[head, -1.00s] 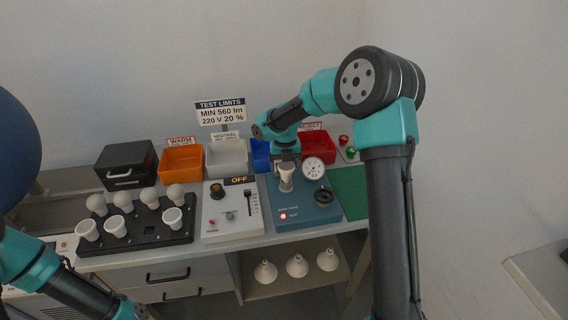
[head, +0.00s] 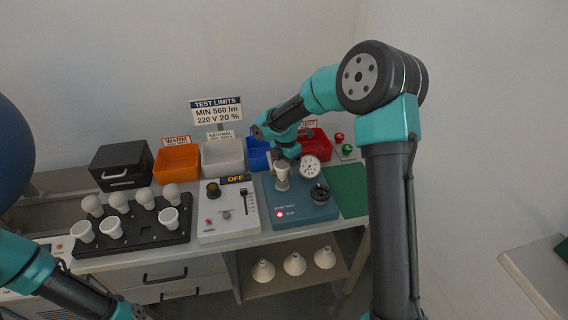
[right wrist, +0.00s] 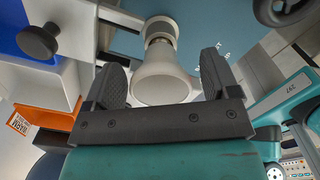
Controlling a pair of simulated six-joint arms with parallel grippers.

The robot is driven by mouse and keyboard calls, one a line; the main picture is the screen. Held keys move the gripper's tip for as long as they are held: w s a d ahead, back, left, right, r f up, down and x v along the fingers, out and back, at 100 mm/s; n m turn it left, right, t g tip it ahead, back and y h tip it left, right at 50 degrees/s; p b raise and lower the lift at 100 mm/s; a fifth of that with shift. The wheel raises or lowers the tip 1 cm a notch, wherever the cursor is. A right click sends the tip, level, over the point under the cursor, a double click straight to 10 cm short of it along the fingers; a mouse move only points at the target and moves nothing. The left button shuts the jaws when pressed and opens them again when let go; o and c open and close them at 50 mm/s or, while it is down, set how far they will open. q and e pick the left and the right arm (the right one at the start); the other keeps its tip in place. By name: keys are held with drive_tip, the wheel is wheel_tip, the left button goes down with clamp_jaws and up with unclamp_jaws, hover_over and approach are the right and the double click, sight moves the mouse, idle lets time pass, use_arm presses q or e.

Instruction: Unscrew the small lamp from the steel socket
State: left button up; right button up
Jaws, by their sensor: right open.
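The small white lamp (head: 282,180) stands on the blue tester box (head: 290,207), its wide round end up. In the right wrist view the lamp (right wrist: 160,82) points its wide face at the camera, its narrow end at the steel socket (right wrist: 160,30). My right gripper (head: 284,160) is at the lamp from above and behind. In the right wrist view its two fingers (right wrist: 162,76) are open, one on each side of the lamp, with a gap visible on both sides. My left arm shows at the lower left, but its gripper is out of the picture.
A dial gauge (head: 309,167) and black knob (head: 319,193) sit close right of the lamp. A grey control panel (head: 228,213) stands left, then a black rack (head: 135,233) of several white bulbs. Orange (head: 177,166), white (head: 222,158) and red bins line the back. A green mat (head: 348,188) is clear.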

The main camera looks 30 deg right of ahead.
drive_tip(key=m, duration=0.5)
drive_tip(key=shift+s+d+m, duration=0.25)
drive_tip(key=shift+s+m, duration=0.05)
drive_tip(key=shift+s, duration=0.1)
drive_tip(key=m, duration=0.4)
drive_tip(key=shift+s+d, duration=0.15)
drive_tip(key=shift+s, duration=0.1)
drive_tip(key=c, duration=0.8)
drive_tip(key=n, duration=0.4)
drive_tip(key=shift+w+a, duration=0.2)
drive_tip(key=shift+w, duration=0.15)
drive_tip(key=n, duration=0.5)
drive_tip(key=shift+w+a+n, duration=0.3)
drive_tip(key=shift+w+n, duration=0.05)
drive_tip(key=shift+n, duration=0.05)
drive_tip(key=n, duration=0.5)
drive_tip(key=shift+w+a, duration=0.2)
drive_tip(key=shift+w, duration=0.2)
drive_tip(key=n, duration=0.3)
drive_tip(key=w+n, duration=0.1)
drive_tip(key=n, duration=0.1)
drive_tip(key=shift+a+n, duration=0.25)
drive_tip(key=shift+n, duration=0.05)
